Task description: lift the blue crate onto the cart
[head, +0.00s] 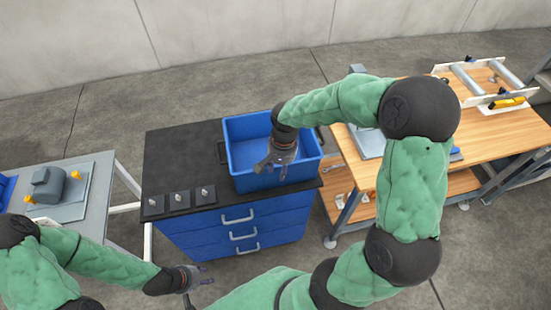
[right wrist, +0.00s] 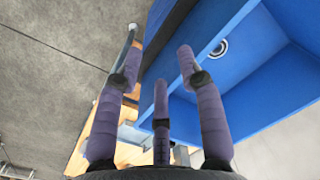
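The blue crate (head: 245,128) stands upright and looks empty on the black-topped cabinet (head: 165,150), near its right end. It has dark handles on its left and right ends. My right gripper (head: 270,168) is over the crate's front wall, fingers open and nothing held. In the right wrist view the open fingers (right wrist: 158,85) are spread close to the blue crate (right wrist: 235,65); whether they touch it is unclear. My left gripper (head: 203,275) is open and empty, low in front of the cabinet's left side. A wooden-topped two-tier cart (head: 355,178) stands right of the cabinet, partly hidden by my right arm.
Several small dark plates with knobs (head: 179,198) lie along the cabinet's front left. A grey table (head: 85,215) with a machine part (head: 48,185) stands at the left. A roller fixture (head: 480,80) is at the far right. Grey floor lies behind.

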